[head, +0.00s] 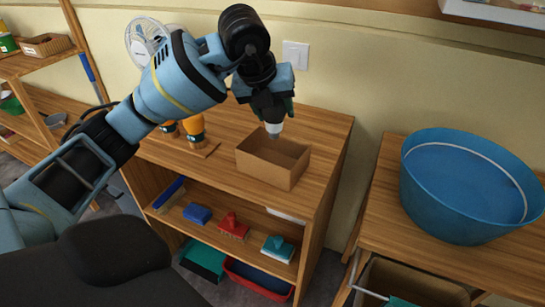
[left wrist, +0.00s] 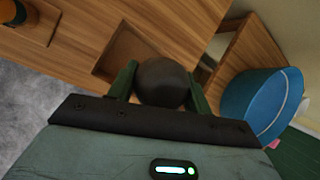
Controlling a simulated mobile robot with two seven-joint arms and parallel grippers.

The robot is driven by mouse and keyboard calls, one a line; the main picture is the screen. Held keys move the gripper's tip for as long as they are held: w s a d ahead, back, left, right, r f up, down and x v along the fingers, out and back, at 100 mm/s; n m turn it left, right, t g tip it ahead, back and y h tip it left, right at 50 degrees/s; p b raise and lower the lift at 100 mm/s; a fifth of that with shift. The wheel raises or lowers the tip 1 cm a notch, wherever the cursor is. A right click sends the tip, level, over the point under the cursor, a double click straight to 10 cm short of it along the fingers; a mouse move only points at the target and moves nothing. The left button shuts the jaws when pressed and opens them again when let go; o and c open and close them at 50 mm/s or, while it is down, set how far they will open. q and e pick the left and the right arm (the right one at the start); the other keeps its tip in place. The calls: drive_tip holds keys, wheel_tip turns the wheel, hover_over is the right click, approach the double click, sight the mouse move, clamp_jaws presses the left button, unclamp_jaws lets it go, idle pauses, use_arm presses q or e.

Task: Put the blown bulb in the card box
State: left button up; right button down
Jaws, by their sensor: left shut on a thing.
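My left gripper (head: 273,108) is above the open card box (head: 265,170), pointing down. It is shut on the blown bulb (head: 274,129), whose pale lower end shows below the fingers. In the left wrist view the bulb (left wrist: 163,82) is a dark round shape between the two green fingers (left wrist: 160,85). The card box (left wrist: 124,50) shows behind it there, partly hidden by the bulb and fingers. In the head view the box stands open on top of the wooden shelf unit. The bulb appears over its back part; its exact height above the rim is hard to tell. My right gripper is not in view.
Orange-bodied objects (head: 194,128) stand on a small board left of the box. Brushes (head: 233,225) lie on the shelf below. A large blue tub (head: 465,185) stands on the bench at the right. The unit's top right of the box is clear.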

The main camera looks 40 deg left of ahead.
sight(270, 135)
use_arm(q)
drive_tip(key=shift+s+f, duration=0.1)
drive_tip(key=shift+f, duration=4.3)
drive_tip(key=shift+b, duration=0.3)
drive_tip(key=shift+f, duration=0.2)
drive_tip(key=o, duration=1)
drive_tip(key=shift+c, duration=0.2)
drive_tip(key=shift+r, duration=0.5)
drive_tip(key=p+v, duration=0.1)
drive_tip(key=v, duration=1)
drive_tip(key=shift+s+r, duration=0.2)
